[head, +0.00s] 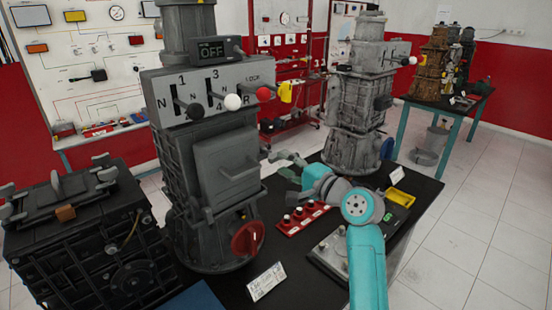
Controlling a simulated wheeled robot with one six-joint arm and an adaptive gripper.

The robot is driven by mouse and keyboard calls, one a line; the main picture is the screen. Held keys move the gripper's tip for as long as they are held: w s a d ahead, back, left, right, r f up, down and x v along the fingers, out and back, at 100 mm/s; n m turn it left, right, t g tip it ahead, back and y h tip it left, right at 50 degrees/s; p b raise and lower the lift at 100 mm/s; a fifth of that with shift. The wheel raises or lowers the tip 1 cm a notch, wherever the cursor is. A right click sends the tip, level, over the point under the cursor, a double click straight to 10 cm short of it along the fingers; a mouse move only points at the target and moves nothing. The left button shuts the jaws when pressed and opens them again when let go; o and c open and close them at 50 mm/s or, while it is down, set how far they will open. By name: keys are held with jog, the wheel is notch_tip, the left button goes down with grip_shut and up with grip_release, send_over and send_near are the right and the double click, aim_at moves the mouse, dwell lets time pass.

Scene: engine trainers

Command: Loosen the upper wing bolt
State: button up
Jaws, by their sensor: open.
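The grey gearbox trainer (208,165) stands upright on the black table, with a display reading OFF and a lever panel on its front. A small grey part (265,150) sticks out at its right edge; it may be a wing bolt, but it is too small to be sure. Another small part (259,211) shows lower on the same edge. My gripper (279,164) is open and empty, just right of the trainer's right side, with its fingers pointing left toward the upper part. I cannot tell if it touches. My teal arm comes up from the lower right.
A black engine box (90,250) with grey wing-shaped handles on top stands at left. A red valve wheel (248,237), a red knob strip (303,218), a label card (266,281) and a yellow tray (400,196) are near. A second grey trainer (354,105) stands behind.

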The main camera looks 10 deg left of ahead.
aim_at(278, 160)
jog(key=shift+x, duration=2.25)
jog(key=shift+s, duration=0.1)
grip_shut()
